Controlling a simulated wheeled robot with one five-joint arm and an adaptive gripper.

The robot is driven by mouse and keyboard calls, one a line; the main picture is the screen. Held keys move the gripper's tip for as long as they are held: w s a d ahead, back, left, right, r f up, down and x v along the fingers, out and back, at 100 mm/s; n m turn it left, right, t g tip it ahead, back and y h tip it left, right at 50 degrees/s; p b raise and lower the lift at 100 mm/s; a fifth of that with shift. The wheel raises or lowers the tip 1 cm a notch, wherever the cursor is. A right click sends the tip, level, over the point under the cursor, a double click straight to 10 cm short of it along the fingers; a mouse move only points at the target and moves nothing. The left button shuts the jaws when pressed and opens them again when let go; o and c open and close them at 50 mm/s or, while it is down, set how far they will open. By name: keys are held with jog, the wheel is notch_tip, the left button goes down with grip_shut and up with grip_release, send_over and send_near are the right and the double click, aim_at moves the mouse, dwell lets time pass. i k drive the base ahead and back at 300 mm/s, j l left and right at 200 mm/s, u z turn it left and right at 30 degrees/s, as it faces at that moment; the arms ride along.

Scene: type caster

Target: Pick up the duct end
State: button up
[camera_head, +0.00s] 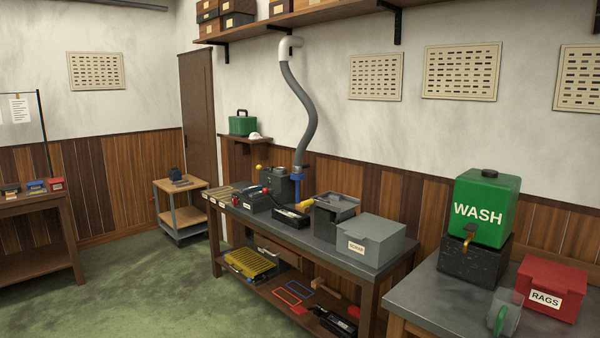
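A grey flexible duct (304,118) hangs from a white elbow (287,48) on the back wall and curves down behind the workbench. The duct end (299,167) is at its bottom, just above a blue upright piece (296,187) at the back of the bench. I cannot tell whether the end rests on this piece or only hangs next to it. My gripper is not in view.
The dark workbench (345,248) holds dark machine parts and a grey scrap box (370,239). At right, a second bench carries a green WASH tank (482,205), a red RAGS box (551,289) and a mug (503,314). The green floor (140,290) at left is clear.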

aim_at(296, 170)
jog(key=i+j+u, duration=0.2)
jog(key=i+u, duration=0.15)
jog(key=i, duration=0.25)
jog(key=i+u, duration=0.35)
jog(key=i, duration=0.25)
jog(key=i+u, duration=0.3)
jog(key=i, duration=0.3)
jog(key=i+z, duration=0.15)
jog(key=i, duration=0.4)
jog(key=i+z, duration=0.15)
jog(key=i, duration=0.4)
jog(key=i+j+z, duration=0.2)
jog(key=i, duration=0.35)
